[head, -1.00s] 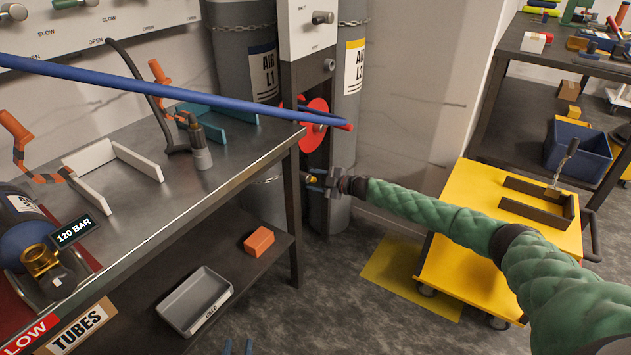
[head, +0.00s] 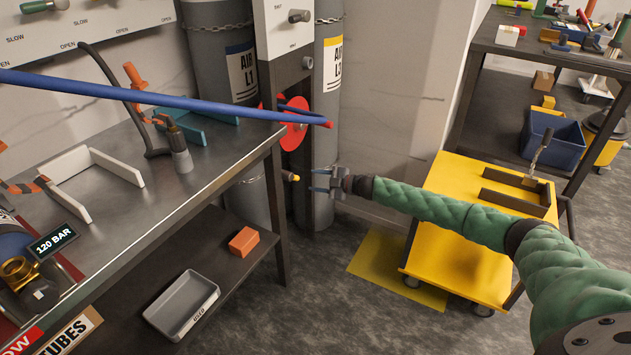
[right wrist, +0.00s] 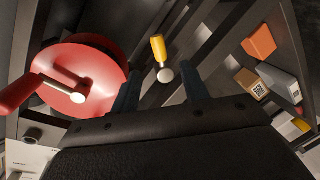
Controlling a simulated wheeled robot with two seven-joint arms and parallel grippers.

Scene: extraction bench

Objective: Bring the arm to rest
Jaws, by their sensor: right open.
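My right arm, in green sleeving, comes in from the right of the head view. Its gripper (head: 317,181) is open and empty, in front of the dark post beside the bench. A small yellow-tipped handle (head: 290,177) is just left of the fingertips, with a gap between. In the right wrist view the yellow handle (right wrist: 159,48) with its pale round end lies beyond and between the two dark fingers (right wrist: 160,92), apart from them. My left gripper is not in view.
A red wheel (head: 292,136) is mounted just above the gripper; it is large at left in the right wrist view (right wrist: 92,72). A yellow cart (head: 450,265) stands below my arm. Open floor lies between bench and cart.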

